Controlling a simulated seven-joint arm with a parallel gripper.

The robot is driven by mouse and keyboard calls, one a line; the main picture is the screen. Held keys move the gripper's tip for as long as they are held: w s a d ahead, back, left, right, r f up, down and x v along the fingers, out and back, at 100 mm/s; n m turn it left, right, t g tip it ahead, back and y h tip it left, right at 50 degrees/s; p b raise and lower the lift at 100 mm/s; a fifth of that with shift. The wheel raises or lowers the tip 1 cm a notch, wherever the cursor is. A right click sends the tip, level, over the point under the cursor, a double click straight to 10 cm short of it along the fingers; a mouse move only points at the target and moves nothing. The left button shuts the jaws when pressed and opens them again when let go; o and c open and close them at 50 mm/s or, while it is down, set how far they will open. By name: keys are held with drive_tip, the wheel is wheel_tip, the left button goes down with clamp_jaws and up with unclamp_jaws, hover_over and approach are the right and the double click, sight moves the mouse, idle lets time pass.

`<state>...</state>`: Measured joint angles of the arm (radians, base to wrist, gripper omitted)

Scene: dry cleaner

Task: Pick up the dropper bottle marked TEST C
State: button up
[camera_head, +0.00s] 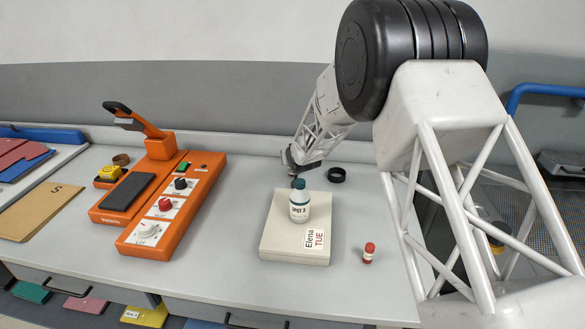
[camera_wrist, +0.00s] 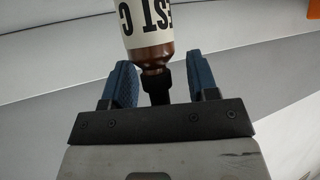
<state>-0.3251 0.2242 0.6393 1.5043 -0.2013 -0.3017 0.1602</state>
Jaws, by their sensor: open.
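The brown dropper bottle marked TEST C (camera_wrist: 151,52) shows in the wrist view, its white label upside down in the picture. Its black cap (camera_wrist: 158,88) is between the two blue finger pads of my gripper (camera_wrist: 164,80), with gaps on both sides. The fingers are open and hold nothing. In the head view my gripper (camera_head: 296,168) is low at the back of the counter, just behind a teal-capped bottle marked SPOT 3 (camera_head: 299,212). I cannot make out the TEST C bottle there; it seems hidden behind the SPOT 3 bottle.
The SPOT 3 bottle stands on a pale box (camera_head: 280,248) labelled Elena TUE. An orange machine (camera_head: 205,195) stands left. The counter front right of the machine is clear.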

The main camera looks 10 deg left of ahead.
drive_tip(key=shift+c, duration=0.3)
clamp_jaws()
drive_tip(key=shift+r, duration=0.15)
wheel_tip(320, 180, up, 10)
idle(0.9)
idle(0.4)
